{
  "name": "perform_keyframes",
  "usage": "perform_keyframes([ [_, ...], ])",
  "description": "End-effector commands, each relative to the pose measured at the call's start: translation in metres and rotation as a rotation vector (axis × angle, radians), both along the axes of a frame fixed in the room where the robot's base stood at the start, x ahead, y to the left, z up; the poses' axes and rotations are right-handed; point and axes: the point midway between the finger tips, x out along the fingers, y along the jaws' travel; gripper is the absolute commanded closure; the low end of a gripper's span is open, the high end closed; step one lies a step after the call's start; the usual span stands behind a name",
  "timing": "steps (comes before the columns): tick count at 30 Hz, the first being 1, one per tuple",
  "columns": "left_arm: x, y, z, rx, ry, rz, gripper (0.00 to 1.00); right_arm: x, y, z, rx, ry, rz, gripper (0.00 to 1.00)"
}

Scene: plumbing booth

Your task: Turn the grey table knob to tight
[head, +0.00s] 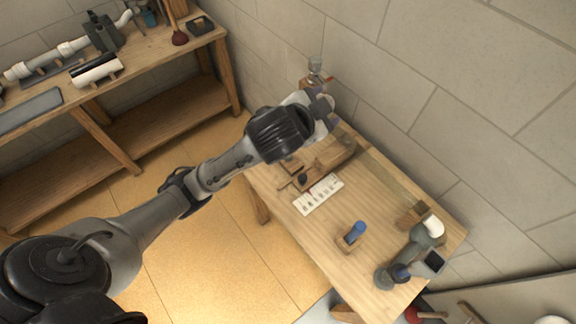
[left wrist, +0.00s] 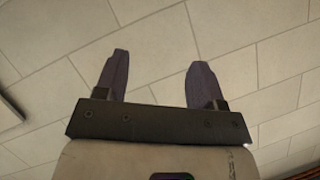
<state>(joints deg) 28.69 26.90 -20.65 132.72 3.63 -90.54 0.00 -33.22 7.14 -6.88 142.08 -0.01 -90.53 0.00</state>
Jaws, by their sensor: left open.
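On the wooden table (head: 350,275) a small dark round knob (head: 303,179) shows by a wooden block fixture (head: 330,156), beside a white card with dark marks (head: 318,194). I cannot tell for sure whether it is the grey knob, nor how it is turned. My left gripper (head: 320,103) is above the far end of the table near the wall, apart from the knob, and its arm covers part of the table. In the left wrist view my left gripper (left wrist: 159,62) is open and empty, with only tiled wall beyond it. My right gripper is out of view.
A blue-topped piece (head: 357,230) on a wooden block and a grey pipe assembly (head: 405,262) stand on the near part of the table. A glass-like fitting (head: 316,68) is by the wall. A workbench (head: 120,80) with pipes and tools stands at left.

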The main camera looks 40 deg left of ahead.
Motion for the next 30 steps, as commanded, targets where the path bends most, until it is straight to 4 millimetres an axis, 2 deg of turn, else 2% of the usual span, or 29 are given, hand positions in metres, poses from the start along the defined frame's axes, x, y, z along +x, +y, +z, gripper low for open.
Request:
perform_keyframes([
  [1, 0.014, 0.004, -0.017, 0.038, -0.016, -0.004, 0.37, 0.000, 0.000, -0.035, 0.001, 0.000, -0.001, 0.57],
  [3, 0.030, 0.009, -0.023, 0.084, -0.013, -0.009, 0.37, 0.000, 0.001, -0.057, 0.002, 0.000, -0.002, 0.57],
  [6, 0.051, 0.020, -0.033, 0.139, 0.016, -0.006, 0.37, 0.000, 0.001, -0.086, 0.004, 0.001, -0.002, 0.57],
  [11, 0.078, 0.047, -0.056, 0.166, 0.115, 0.036, 0.37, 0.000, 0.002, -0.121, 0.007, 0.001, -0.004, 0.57],
  [15, 0.096, 0.085, -0.093, 0.118, 0.267, 0.122, 0.37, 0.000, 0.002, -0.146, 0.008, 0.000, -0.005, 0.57],
  [17, 0.100, 0.103, -0.112, 0.072, 0.355, 0.173, 0.37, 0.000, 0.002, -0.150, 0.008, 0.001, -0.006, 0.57],
  [21, 0.095, 0.139, -0.171, -0.082, 0.608, 0.327, 0.37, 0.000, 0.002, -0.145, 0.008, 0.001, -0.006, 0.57],
  [24, 0.085, 0.150, -0.211, -0.231, 0.775, 0.454, 0.37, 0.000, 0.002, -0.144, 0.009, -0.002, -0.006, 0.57],
  [27, 0.073, 0.153, -0.234, -0.412, 0.913, 0.609, 0.37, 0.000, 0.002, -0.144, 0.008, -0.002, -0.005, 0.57],
  [30, 0.063, 0.148, -0.239, -0.562, 0.990, 0.742, 0.37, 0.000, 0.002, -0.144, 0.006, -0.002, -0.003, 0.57],
])
